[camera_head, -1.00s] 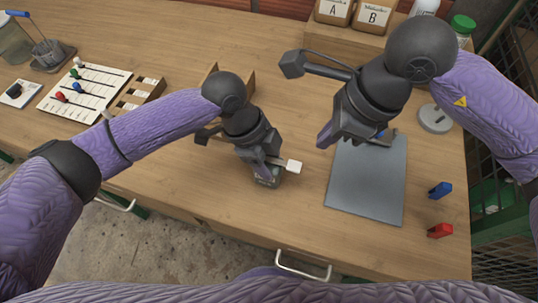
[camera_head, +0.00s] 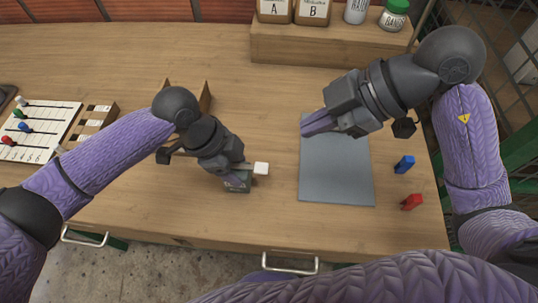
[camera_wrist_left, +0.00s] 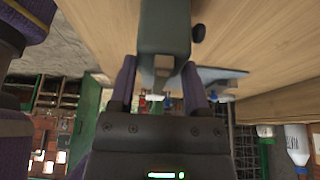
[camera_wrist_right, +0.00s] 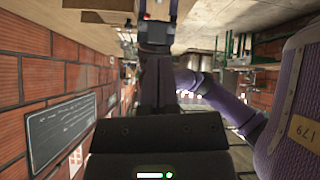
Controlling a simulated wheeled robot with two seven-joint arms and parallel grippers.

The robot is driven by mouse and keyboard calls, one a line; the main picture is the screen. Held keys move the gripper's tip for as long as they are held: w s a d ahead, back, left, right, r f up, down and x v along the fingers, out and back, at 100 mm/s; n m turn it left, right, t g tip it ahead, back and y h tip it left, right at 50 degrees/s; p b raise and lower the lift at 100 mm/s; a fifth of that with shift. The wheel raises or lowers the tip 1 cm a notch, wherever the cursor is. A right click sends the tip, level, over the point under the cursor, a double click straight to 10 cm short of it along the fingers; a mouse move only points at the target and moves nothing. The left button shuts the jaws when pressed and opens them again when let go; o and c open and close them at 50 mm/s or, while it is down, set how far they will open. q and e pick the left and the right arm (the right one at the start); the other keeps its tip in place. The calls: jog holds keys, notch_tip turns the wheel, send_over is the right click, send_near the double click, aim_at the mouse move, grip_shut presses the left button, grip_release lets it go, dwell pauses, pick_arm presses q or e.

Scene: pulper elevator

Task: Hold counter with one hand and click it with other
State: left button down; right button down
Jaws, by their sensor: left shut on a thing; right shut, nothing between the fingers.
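The counter (camera_head: 236,186) is a small grey-green device with a white push-piece (camera_head: 261,168) sticking out on its right side. It is at the table's front, left of the grey mat. My left gripper (camera_head: 237,180) is shut on it and hides part of it. In the left wrist view the counter's grey-green body (camera_wrist_left: 165,35) sits between the fingers. My right gripper (camera_head: 305,128) is shut and empty, pointing left above the mat's upper left part. It is apart from the counter, up and to the right of it. In the right wrist view its closed fingers (camera_wrist_right: 156,80) show.
The grey mat (camera_head: 337,180) lies right of the counter. A blue clip (camera_head: 404,164) and a red clip (camera_head: 412,202) lie at the table's right. A slider board (camera_head: 38,132) is at the left. A wooden shelf (camera_head: 330,48) with boxes and bottles stands at the back.

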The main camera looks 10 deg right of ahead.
jog(key=m, duration=0.2)
jog(key=shift+s+d+m, duration=0.1)
jog(key=shift+d+m, duration=0.3)
jog(key=shift+a+f, duration=0.1)
send_over(255, 166)
jog(key=d, duration=0.3)
notch_tip(255, 166, down, 7)
jog(key=f, duration=0.3)
jog(key=shift+s+a+f, duration=0.2)
jog(key=shift+s+a, duration=0.05)
jog(key=shift+s, duration=0.1)
jog(key=shift+f, duration=0.25)
